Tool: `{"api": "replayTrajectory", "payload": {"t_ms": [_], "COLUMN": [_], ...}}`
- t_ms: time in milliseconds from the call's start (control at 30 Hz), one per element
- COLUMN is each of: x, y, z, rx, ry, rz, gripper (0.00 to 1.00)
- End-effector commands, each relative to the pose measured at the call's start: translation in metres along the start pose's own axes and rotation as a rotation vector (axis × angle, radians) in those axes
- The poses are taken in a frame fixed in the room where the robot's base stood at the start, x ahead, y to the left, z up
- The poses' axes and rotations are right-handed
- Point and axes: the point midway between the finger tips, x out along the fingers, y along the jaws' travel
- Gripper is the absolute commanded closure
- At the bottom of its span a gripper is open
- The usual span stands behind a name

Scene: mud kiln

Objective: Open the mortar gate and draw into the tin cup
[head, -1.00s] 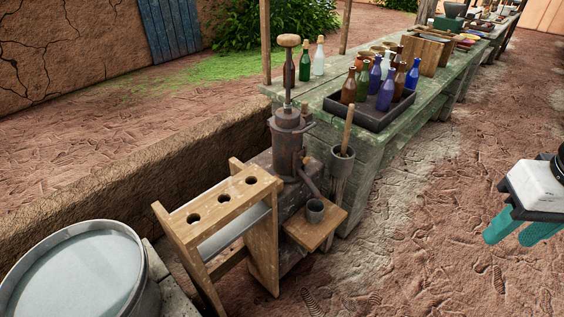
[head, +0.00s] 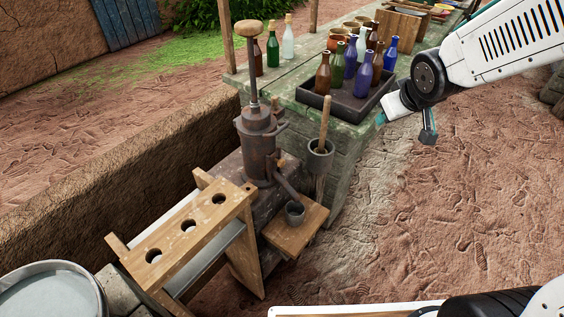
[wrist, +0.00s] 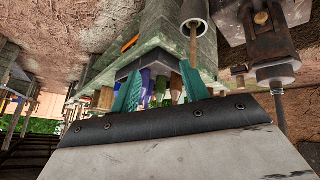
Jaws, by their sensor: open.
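A dark iron mortar dispenser (head: 257,143) with a tall wooden-knobbed plunger stands upright on a block. Its spout (head: 287,184) slopes down to the right, with a small wooden knob (head: 281,164) near its top. I cannot tell whether the gate is open. The small grey tin cup (head: 294,212) stands upright on a wooden shelf (head: 291,236) at the spout's lower end. My gripper (head: 405,122) is open and empty, right of the dispenser and well apart from it, near the bench corner. The wrist view shows its two teal fingers (wrist: 160,85) spread, with the dispenser (wrist: 262,25) at upper right.
A dark tray (head: 345,108) of bottles sits on the green bench (head: 300,68) behind. A wooden rack with holes (head: 190,232) stands left of the shelf. Bare ground (head: 440,215) lies to the right.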

Motion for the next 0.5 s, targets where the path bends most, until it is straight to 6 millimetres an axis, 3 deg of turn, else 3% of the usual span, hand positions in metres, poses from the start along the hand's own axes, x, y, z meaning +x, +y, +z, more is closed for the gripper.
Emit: {"api": "replayTrajectory", "payload": {"t_ms": [33, 233, 367, 500], "x": [0.027, 0.110, 0.155, 0.192], "y": [-0.007, -0.045, -0.084, -0.129], "z": [-0.008, -0.041, -0.047, -0.040], "rx": [-0.039, -0.170, -0.230, -0.257], "ry": [0.040, 0.267, 0.418, 0.583], "rz": [-0.017, -0.109, -0.206, -0.332], "gripper": [0.54, 0.54, 0.54, 0.54]}}
